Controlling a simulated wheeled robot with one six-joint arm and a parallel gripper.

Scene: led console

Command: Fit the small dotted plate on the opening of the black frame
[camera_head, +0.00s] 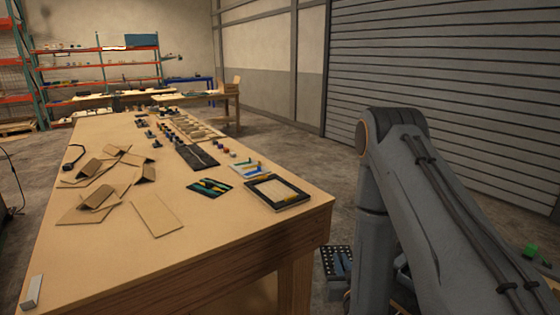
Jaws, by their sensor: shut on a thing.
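The small dotted plate (331,263) is black with rows of pale dots. It shows low in the view, right of the table's near right corner, below the tabletop and clear of it. My gripper (343,266) is at the plate, shut on it, its grey-blue parts showing against the plate. My forearm partly hides the gripper, so the exact grip is unclear. A black frame (296,201) with a pale tan inside lies flat on the table near its right edge. The gripper and plate are apart from it, nearer to me and lower.
The long wooden table (225,235) has free room at its near end. Brown cardboard pieces (155,218) lie at left. A dark green board (209,188), a light panel (247,169) and a dark strip (196,157) lie near the frame. A green object (531,251) is at far right.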

